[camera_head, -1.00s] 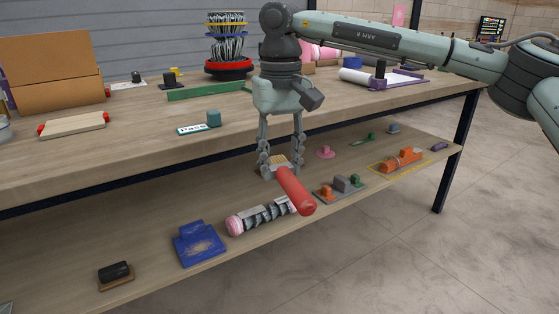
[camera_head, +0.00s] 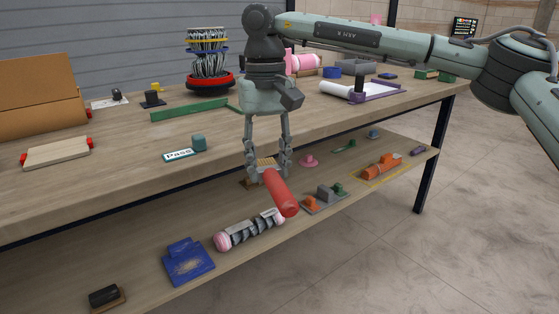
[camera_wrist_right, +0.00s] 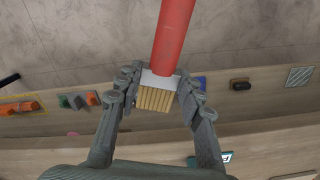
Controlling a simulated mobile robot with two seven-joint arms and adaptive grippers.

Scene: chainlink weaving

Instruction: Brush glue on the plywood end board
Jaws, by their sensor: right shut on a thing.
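My right gripper (camera_head: 267,168) is shut on a brush (camera_head: 280,193) with a red handle, in front of the bench and above its lower shelf. The handle points toward the camera, tilted down. In the right wrist view, the fingers (camera_wrist_right: 154,88) sit either side of the pale ferrule, with tan bristles (camera_wrist_right: 155,99) showing between them and the red handle (camera_wrist_right: 173,35) pointing away. A flat pale wooden board with red end pieces (camera_head: 57,152) lies on the bench top at left; it may be the plywood end board. My left gripper is not in view.
The bench top (camera_head: 120,150) holds a cardboard box (camera_head: 40,95), a Pass sign (camera_head: 178,155), a green bar (camera_head: 187,110) and a red-based wire holder (camera_head: 210,80). The lower shelf holds a blue block (camera_head: 187,262) and a pink-ended roll (camera_head: 250,230).

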